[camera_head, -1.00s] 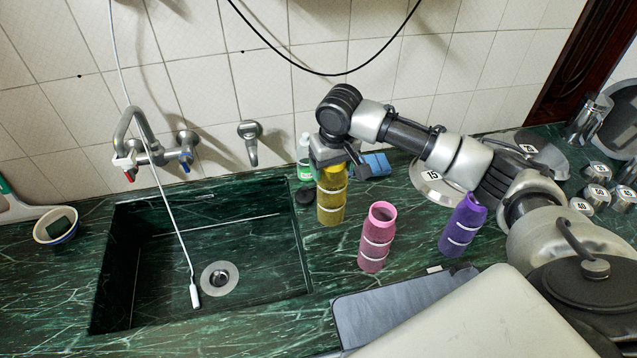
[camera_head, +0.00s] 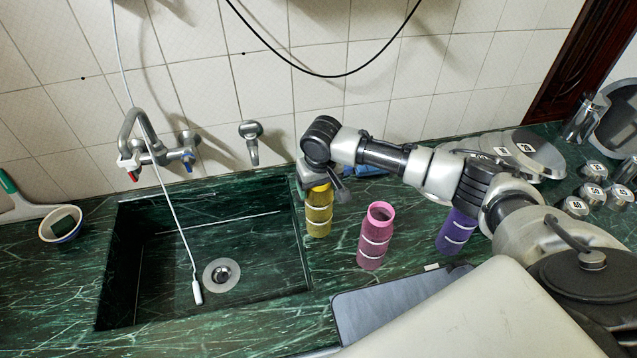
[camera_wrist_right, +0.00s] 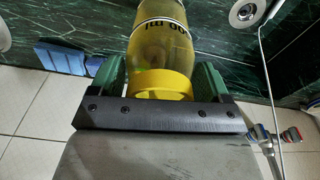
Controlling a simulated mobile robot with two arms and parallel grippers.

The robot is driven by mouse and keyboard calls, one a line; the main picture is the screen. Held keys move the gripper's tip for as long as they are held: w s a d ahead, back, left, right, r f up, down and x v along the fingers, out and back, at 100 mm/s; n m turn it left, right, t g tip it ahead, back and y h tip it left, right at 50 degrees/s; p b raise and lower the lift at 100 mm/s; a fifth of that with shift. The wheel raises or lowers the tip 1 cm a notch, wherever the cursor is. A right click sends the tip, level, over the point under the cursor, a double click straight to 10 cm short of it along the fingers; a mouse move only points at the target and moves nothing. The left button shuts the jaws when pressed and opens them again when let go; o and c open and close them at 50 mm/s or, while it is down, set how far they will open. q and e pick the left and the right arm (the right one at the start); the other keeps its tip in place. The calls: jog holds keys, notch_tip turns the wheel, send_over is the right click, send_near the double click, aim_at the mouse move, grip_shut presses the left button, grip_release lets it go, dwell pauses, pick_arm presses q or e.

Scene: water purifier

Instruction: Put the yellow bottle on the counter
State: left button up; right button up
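The yellow bottle (camera_head: 318,212) is upright at the right edge of the sink, beneath my right gripper (camera_head: 317,184). I cannot tell whether its base touches the counter (camera_head: 335,262). In the right wrist view, the green fingers of my right gripper (camera_wrist_right: 160,84) are on either side of the yellow bottle's neck (camera_wrist_right: 162,82), close against it. The gripper is shut on the bottle. My left gripper is not in view.
A pink bottle (camera_head: 376,237) and a purple bottle (camera_head: 456,232) stand to the right. The sink (camera_head: 140,270) lies directly left, with a hanging white hose (camera_head: 183,240). A grey tray (camera_head: 385,305) is in front; a small bowl (camera_head: 61,224) is far left.

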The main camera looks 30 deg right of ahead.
jog(key=o, duration=0.3)
jog(key=shift+o, duration=0.2)
jog(key=shift+r, duration=0.1)
jog(key=r, duration=0.4)
jog(key=s+r+b, duration=0.1)
jog(key=r, duration=0.3)
jog(key=r+b, duration=0.1)
jog(key=r, duration=0.3)
jog(key=shift+s+a, duration=0.1)
jog(key=shift+s, duration=0.1)
